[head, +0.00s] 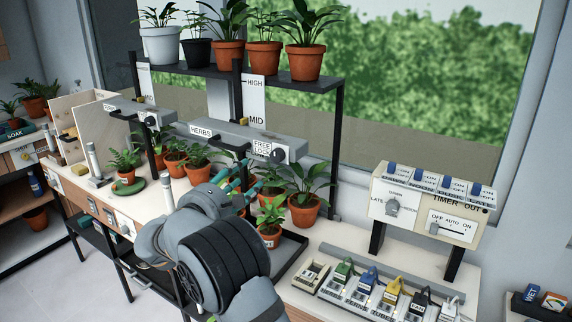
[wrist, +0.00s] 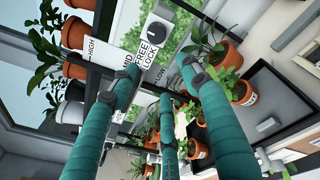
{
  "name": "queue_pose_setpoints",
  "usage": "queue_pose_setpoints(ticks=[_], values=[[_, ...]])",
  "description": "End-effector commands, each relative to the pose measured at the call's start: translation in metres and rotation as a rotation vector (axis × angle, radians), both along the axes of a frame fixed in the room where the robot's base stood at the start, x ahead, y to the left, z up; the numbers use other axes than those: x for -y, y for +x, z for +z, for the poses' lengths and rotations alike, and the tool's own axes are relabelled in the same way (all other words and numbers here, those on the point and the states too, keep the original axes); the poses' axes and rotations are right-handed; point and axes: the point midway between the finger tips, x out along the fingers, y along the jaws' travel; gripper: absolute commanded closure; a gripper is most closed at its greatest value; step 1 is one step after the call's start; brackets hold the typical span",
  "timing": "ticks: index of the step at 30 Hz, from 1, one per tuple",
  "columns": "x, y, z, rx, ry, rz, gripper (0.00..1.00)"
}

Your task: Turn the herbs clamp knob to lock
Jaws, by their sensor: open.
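The herbs clamp is a grey bar with a HERBS label (head: 201,131) at the middle of the rack in the head view. Its dark round knob (head: 278,155) is at the bar's right end, beside a FREE/LOCK plate (head: 262,149). The knob (wrist: 158,34) also shows at the top of the wrist view, beyond my fingertips. I cannot tell which word it points to. My gripper (head: 242,178) has teal fingers, spread open and empty, below and in front of the knob and apart from it. The gripper (wrist: 165,82) shows in the wrist view too.
Potted palms (head: 305,192) stand close behind and right of my gripper, some in a black tray (head: 290,254). More pots line the top shelf (head: 300,76). A timer box (head: 425,208) stands at the right. A second clamp bar (head: 135,110) is at the left.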

Motion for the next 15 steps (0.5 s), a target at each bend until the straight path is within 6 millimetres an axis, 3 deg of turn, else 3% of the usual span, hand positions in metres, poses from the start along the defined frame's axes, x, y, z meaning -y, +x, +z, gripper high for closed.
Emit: queue_pose_setpoints(ticks=[2,7,15], values=[[0.013,-0.006,0.016,0.021,-0.102,-0.049,0.53],[0.025,-0.006,0.017,-0.022,-0.19,-0.082,0.53],[0.045,0.031,0.018,-0.026,-0.196,-0.084,0.53]])
